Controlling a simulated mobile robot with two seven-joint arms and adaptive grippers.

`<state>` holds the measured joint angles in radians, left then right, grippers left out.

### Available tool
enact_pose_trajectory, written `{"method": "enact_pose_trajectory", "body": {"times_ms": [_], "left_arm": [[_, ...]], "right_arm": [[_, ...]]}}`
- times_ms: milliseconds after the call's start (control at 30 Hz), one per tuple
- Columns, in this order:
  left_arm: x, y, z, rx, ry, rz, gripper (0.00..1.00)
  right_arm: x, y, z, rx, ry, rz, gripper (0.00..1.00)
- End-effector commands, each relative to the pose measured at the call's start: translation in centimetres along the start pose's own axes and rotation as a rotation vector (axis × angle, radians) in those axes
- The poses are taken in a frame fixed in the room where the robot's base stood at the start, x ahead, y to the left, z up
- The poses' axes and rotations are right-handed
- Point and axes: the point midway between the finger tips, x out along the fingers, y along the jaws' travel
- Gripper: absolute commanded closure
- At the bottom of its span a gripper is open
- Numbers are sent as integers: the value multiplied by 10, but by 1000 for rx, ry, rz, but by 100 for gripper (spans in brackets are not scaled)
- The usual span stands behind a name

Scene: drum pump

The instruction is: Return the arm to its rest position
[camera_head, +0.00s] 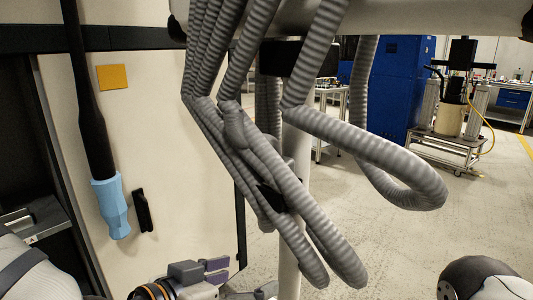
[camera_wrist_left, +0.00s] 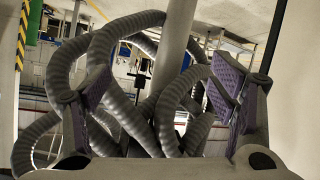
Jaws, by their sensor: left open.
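My left gripper (camera_head: 240,278) shows low in the head view, pointing right, beside the lower end of a bundle of grey corrugated hoses (camera_head: 255,150). In the left wrist view my left gripper (camera_wrist_left: 165,95) has its two purple-padded fingers wide apart with no object gripped. The hoses (camera_wrist_left: 130,70) loop behind and between the fingers in that view; I cannot tell whether any touches them. My right gripper is not in view; a dark, rounded arm part shows at the lower right of the head view.
A cream cabinet panel (camera_head: 170,160) with a black handle (camera_head: 142,210) stands at left, with a black tube ending in a light blue nozzle (camera_head: 111,208) before it. A pale post (camera_head: 294,180) stands behind the hoses. Clear floor (camera_head: 390,250) lies right; a cart (camera_head: 445,150) stands beyond.

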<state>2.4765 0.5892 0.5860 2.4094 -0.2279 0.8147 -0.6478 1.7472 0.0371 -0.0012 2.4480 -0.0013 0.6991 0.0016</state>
Motion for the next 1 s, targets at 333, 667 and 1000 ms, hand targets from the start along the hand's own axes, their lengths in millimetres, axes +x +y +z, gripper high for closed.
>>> {"method": "enact_pose_trajectory", "body": {"times_ms": [333, 667, 1000], "left_arm": [[-118, -1, 312, -396, -848, -249, 22], [-251, -4, 406, -494, -1222, -513, 22], [-252, -4, 408, -497, -1226, -517, 22]], "right_arm": [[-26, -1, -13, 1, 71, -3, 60], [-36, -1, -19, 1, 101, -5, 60], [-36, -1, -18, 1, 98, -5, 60]]}}
